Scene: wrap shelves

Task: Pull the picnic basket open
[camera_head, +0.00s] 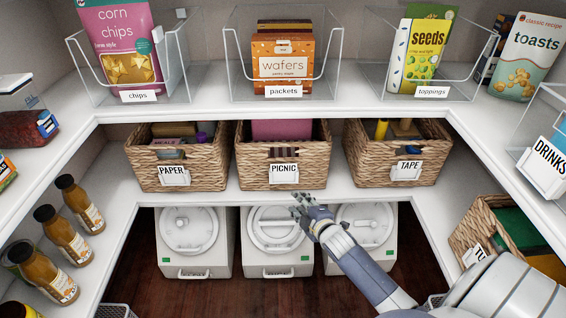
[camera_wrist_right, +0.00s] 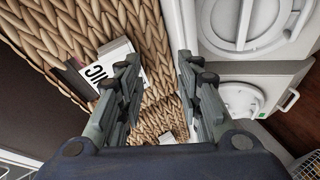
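The picnic basket (camera_head: 284,160) is a woven basket in the middle of the lower shelf, between the paper and tape baskets. It bears a PICNIC label (camera_head: 283,174) and holds a pink item (camera_head: 281,129). My right gripper (camera_head: 301,199) is just below and in front of it, near the shelf edge. In the right wrist view the gripper (camera_wrist_right: 163,75) has its fingers spread apart with nothing held between them. The basket's weave (camera_wrist_right: 90,30) and part of its label (camera_wrist_right: 122,62) fill the upper left there. My left gripper is not in view.
The paper basket (camera_head: 180,160) stands to the left and the tape basket (camera_head: 397,157) to the right on the same shelf (camera_head: 230,197). White round-lidded bins (camera_head: 276,240) stand below. Clear bins line the shelf above. Bottles (camera_head: 62,236) stand at the left.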

